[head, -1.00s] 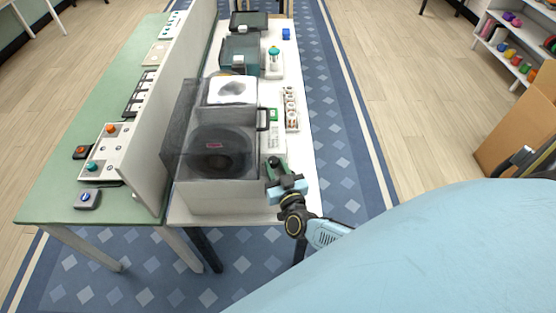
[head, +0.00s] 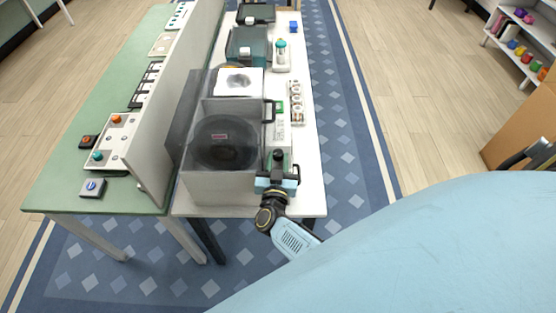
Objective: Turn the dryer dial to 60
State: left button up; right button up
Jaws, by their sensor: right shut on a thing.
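The dryer (head: 220,185) is a pale box with a smoky clear lid. A dark spool (head: 222,145) with a red label lies inside. Its control strip runs along the right side, with a small green display (head: 280,107). My right gripper (head: 278,158) is at the near end of this strip, against the dryer's right side. It is shut on what appears to be the dryer dial, which the fingers hide. The dial's pointer and numbers cannot be read. My left gripper is not in view.
A white tray of small round parts (head: 296,102) lies right of the strip. A green-capped bottle (head: 281,58) and a teal box (head: 247,46) stand farther back. A grey divider (head: 185,95) separates the green table (head: 60,185). Carpet right of the white table is clear.

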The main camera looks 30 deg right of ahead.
jog(key=o, duration=1)
jog(key=shift+c, duration=0.2)
jog(key=shift+r, duration=0.1)
